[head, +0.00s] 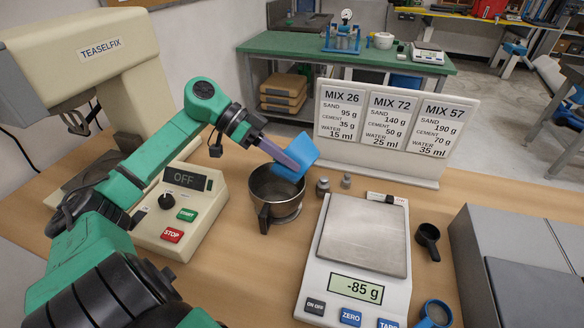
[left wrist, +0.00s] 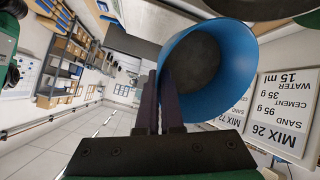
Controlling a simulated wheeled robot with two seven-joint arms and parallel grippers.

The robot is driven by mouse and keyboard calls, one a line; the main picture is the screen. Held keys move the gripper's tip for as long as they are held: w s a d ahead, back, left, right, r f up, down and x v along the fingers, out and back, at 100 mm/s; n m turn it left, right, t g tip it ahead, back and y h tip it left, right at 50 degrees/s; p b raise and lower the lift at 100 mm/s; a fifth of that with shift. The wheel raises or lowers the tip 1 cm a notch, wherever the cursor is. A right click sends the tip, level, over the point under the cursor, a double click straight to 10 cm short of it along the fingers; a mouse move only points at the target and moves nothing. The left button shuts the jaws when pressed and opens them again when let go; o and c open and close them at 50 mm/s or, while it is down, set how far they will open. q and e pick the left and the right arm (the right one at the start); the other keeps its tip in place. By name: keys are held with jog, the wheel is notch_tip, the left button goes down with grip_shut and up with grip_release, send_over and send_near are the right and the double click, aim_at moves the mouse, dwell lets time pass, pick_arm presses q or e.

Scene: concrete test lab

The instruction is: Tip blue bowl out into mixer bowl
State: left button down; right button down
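The blue bowl (head: 303,152) is tilted steeply in the air above the mixer bowl (head: 284,213). My left gripper (head: 290,160) is shut on the blue bowl's wall. In the left wrist view the blue bowl (left wrist: 181,50) shows its round rim beside the gripper fingers (left wrist: 160,95), with a dark grey area inside; I cannot tell whether that is material or shade. The metal mixer bowl with a dark handle stands upright on the table. Its inside looks dark grey, and its contents are unclear. No falling material shows. My right gripper is in neither view.
The mixer (head: 100,80) with its OFF display and control box (head: 180,228) stands left. A scale (head: 362,240) reading -85 g stands right, near a black scoop (head: 428,238) and blue cup (head: 436,314). A mix sign (head: 390,135) stands behind. A grey case (head: 530,265) fills the right.

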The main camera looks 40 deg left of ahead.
pick_arm(q)
jog(key=shift+a+h, duration=0.85)
jog(key=shift+h, duration=0.35)
jog(key=shift+s+a+f+n+t+h, duration=0.1)
jog(key=shift+a+f+n+t+h, duration=0.15)
jog(key=shift+a+h, duration=0.3)
jog(key=shift+s+a+f+n+t+h, duration=0.15)
jog(key=shift+a+n+t+h, duration=0.2)
jog(key=shift+h, duration=0.3)
jog(key=shift+w+a+f+h, duration=0.1)
jog(key=shift+a+f+h, duration=0.05)
jog(key=shift+a+h, duration=0.35)
jog(key=shift+d, duration=0.1)
